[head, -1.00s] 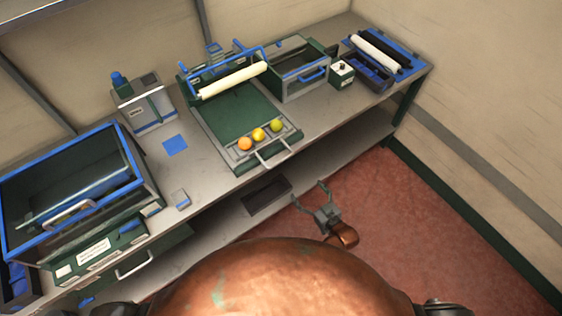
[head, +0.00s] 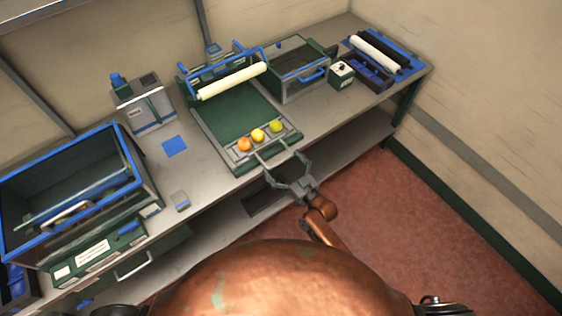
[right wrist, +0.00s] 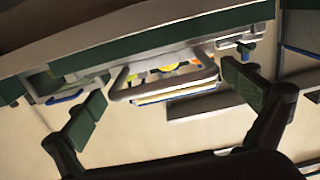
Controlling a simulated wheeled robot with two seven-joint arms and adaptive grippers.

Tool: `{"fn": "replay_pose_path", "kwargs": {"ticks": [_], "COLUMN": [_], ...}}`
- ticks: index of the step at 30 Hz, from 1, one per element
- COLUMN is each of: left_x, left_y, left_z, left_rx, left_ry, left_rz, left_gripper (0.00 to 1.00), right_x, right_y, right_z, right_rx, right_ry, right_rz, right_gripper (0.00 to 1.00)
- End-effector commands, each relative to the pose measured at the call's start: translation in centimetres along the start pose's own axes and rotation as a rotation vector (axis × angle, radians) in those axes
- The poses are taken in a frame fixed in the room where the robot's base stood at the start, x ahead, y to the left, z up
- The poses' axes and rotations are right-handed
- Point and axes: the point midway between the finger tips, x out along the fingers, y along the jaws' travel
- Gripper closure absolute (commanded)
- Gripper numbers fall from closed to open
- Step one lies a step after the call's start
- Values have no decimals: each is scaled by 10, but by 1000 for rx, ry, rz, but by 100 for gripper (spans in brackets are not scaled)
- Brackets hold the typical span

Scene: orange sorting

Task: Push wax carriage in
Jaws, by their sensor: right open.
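The wax carriage (head: 240,119) is a green tray with a grey front strip and a grey bar handle (head: 277,158), pulled out toward me on the bench. An orange, a yellow and a green fruit (head: 258,135) sit in a row on its front strip. A cream roller (head: 233,80) lies across the blue frame behind it. My right gripper (head: 291,172) is open and empty at the front of the handle. In the right wrist view, the handle (right wrist: 165,85) lies between the spread fingers (right wrist: 170,95); I cannot tell whether they touch it. My left gripper is not in view.
A blue-rimmed bin (head: 70,190) stands at the left of the bench. A grey box (head: 143,104) stands behind the carriage's left side. A green drawer unit (head: 300,70), a small box (head: 341,74) and a roller rack (head: 380,55) stand to the right. The floor in front is clear.

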Motion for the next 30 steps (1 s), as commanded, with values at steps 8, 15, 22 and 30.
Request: {"fn": "replay_pose_path", "kwargs": {"ticks": [8, 15, 22, 30], "left_x": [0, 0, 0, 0], "left_y": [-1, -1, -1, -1], "left_z": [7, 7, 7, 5], "left_rx": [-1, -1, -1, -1], "left_ry": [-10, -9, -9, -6], "left_rz": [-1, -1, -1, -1], "left_gripper": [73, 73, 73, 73], "right_x": [0, 0, 0, 1], "right_y": [0, 1, 1, 3], "right_z": [0, 0, 0, 0], "right_rx": [0, 0, -1, -1], "right_ry": [-1, -1, -1, 0], "right_rz": [0, 1, 2, 5], "right_gripper": [3, 20, 36, 48]}}
